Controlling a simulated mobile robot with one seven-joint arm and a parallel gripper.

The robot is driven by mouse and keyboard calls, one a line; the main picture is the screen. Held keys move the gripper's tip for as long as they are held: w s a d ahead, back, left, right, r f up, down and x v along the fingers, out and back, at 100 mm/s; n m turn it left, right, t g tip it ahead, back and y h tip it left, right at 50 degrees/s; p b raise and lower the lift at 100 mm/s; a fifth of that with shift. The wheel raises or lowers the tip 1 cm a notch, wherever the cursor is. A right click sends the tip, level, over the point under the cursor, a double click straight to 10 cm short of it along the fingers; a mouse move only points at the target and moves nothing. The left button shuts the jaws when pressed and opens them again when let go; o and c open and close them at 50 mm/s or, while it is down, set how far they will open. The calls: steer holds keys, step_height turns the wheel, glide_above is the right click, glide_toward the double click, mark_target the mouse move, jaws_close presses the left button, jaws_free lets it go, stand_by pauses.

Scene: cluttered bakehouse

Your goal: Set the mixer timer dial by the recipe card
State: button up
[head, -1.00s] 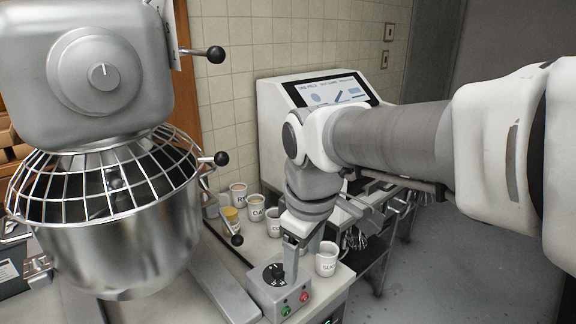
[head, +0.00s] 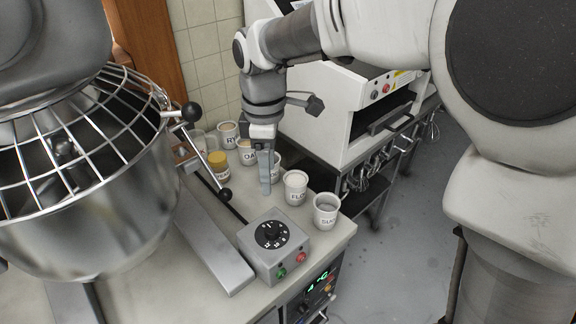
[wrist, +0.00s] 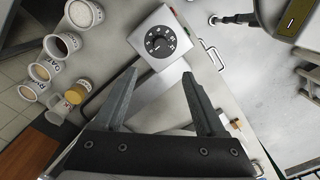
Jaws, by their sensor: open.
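The timer box (head: 275,252) is a grey box at the counter's front corner. Its black dial (head: 271,234) has white numbers around a knob; I cannot read which number it is set to. A green and a red button are on its front. My gripper (head: 267,190) hangs pointing down, behind the box and apart from it in the head view. In the wrist view my gripper (wrist: 159,74) is open and empty, with the dial (wrist: 160,43) beyond the gap between the fingertips. The mixer bowl (head: 85,215) stands at left. I cannot make out a recipe card.
Labelled cups stand close by, including the flour cup (head: 295,188) and sugar cup (head: 327,211). A yellow-lidded jar (head: 218,166) stands near the black-knobbed mixer lever (head: 225,194). A white machine (head: 340,115) stands behind. Open floor lies at right.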

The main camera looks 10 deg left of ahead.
mark_target(271, 228)
step_height(271, 228, down, 17)
steer(key=shift+f, duration=0.1)
stand_by(0.3)
steer(key=shift+s, duration=0.1)
steer(key=shift+c, duration=0.3)
jaws_close()
